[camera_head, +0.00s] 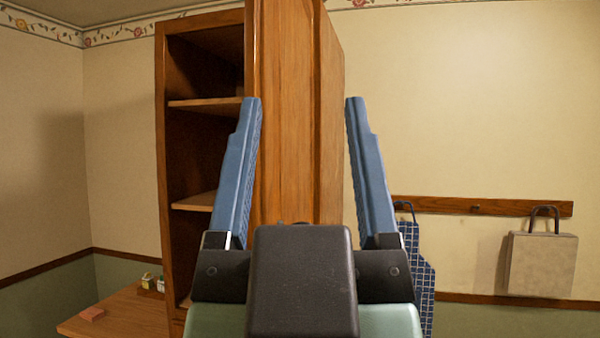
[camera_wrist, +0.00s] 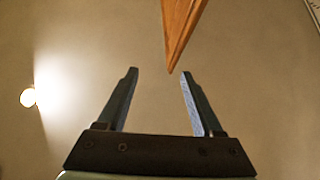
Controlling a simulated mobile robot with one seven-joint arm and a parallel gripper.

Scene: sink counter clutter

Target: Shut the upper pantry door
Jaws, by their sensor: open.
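The pantry (camera_head: 162,150) is a tall wooden cabinet in the middle left of the head view, with its left part open. Its upper door (camera_head: 285,120) stands open at the right of the shelf opening and shows as a panelled wooden face. My gripper (camera_head: 303,100) is open and empty, fingers pointing up, in front of the door in the picture. Its fingers overlap the door and the cabinet side; I see no clear contact. In the wrist view my gripper (camera_wrist: 159,72) shows with a wooden corner (camera_wrist: 180,30) beyond it, perhaps the door or cabinet top. My gripper hides the lower door.
Bare shelves (camera_head: 205,102) show inside the pantry. A hook rail (camera_head: 440,205) on the right wall carries a checked cloth (camera_head: 425,285) and a beige bag (camera_head: 541,265).

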